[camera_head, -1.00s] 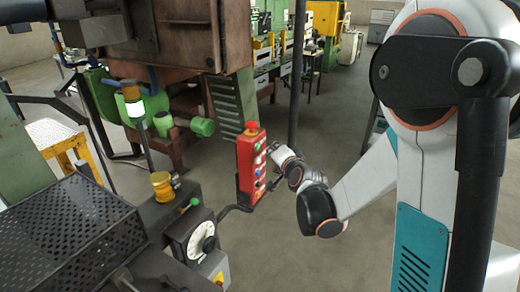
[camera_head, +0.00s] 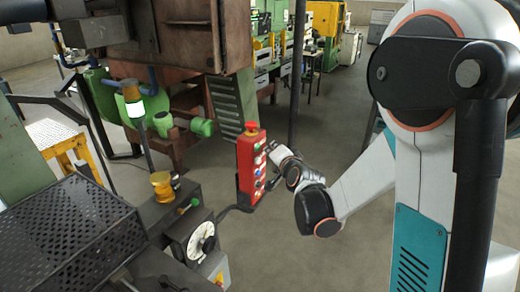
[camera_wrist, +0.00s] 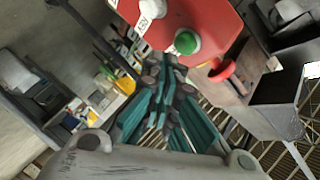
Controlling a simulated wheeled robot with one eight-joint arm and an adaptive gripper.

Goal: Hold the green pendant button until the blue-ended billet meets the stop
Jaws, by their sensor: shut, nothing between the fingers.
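The red pendant (camera_head: 246,170) hangs upright in the middle of the head view, with a column of coloured buttons on its right side. In the wrist view, part of its red housing (camera_wrist: 205,18) fills the top. The green button (camera_wrist: 186,42) shows there, just beyond my fingertips. My gripper (camera_head: 270,148) is shut and empty at the pendant's right side. In the wrist view its teal fingers (camera_wrist: 170,68) point up toward the button. I cannot tell whether they touch it. I cannot make out the blue-ended billet or the stop in either view.
A grey box with a white dial (camera_head: 201,238) stands below the pendant. A lit stack lamp (camera_head: 135,108) and a perforated dark cover (camera_head: 68,230) are at left. A red mushroom button (camera_wrist: 222,71) sits right of the green one. Open floor (camera_head: 335,265) lies below my arm.

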